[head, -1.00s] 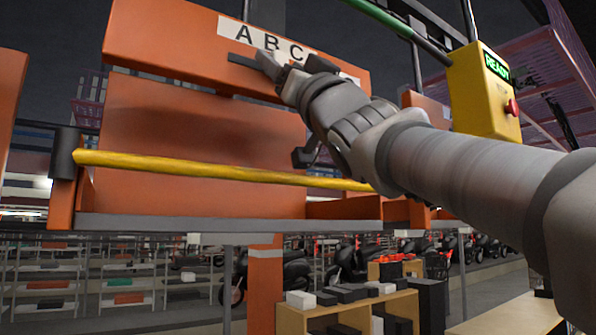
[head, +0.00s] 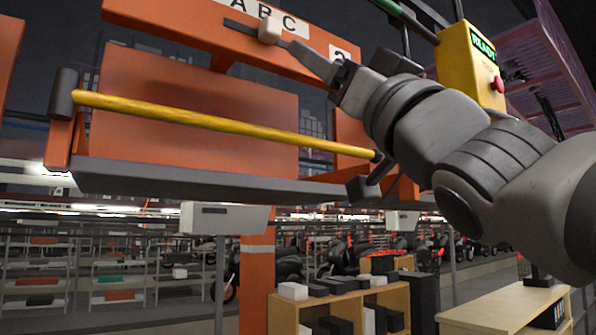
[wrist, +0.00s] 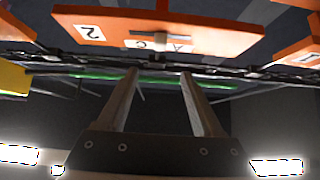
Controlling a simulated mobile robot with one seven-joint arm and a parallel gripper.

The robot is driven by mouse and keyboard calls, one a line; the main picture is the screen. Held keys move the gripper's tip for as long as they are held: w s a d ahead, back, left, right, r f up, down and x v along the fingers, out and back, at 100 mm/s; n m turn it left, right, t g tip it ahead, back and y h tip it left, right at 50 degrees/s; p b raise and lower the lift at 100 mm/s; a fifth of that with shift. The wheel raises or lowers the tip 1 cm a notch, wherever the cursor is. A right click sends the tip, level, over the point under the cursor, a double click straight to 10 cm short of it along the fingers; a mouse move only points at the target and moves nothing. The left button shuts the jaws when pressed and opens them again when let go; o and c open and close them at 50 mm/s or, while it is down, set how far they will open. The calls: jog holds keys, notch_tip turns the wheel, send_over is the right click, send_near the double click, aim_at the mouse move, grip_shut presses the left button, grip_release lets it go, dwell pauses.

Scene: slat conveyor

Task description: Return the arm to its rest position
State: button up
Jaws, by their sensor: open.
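My gripper (head: 312,62) is in the head view, at the end of my grey arm reaching in from the right. It is in front of the orange board (head: 180,30) lettered A B C. Its two dark fingers are spread with nothing between them in the wrist view (wrist: 158,73). A pale slider knob (head: 268,31) sits on a dark strip on the board, by the letter B. The gripper is apart from the knob, to its right and lower. In the wrist view the knob (wrist: 160,41) hides the space between A and C.
An orange carrier with a yellow bar (head: 215,122) and a grey bottom ledge (head: 190,178) hangs close beside my arm. A yellow box (head: 470,66) with a READY sign and red button is above the arm. A wooden shelf (head: 350,300) stands lower down.

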jog(key=shift+s+d+f, duration=0.2)
jog(key=shift+s+f, duration=0.1)
jog(key=shift+f, duration=0.05)
dwell(0.3)
jog(key=w+d+f+m+g+h, duration=0.25)
jog(key=f+h, duration=0.25)
jog(key=f, duration=0.5)
jog(key=w+d+f+m+g+h, duration=0.1)
jog(key=w+d+f+m+h, duration=0.3)
jog(key=f, duration=0.6)
jog(key=w+d+f+m+g+h, duration=0.2)
jog(key=f+h, duration=0.4)
jog(key=f, duration=0.3)
jog(key=s+f+n+g, duration=0.1)
jog(key=s+f+g, duration=0.4)
jog(key=f, duration=0.9)
jog(key=s+d+f+g, duration=0.1)
jog(key=s+f+g, duration=0.5)
jog(key=f, duration=0.8)
jog(key=s, duration=0.3)
jog(key=shift+n, duration=0.35)
jog(key=shift+w+r, duration=0.1)
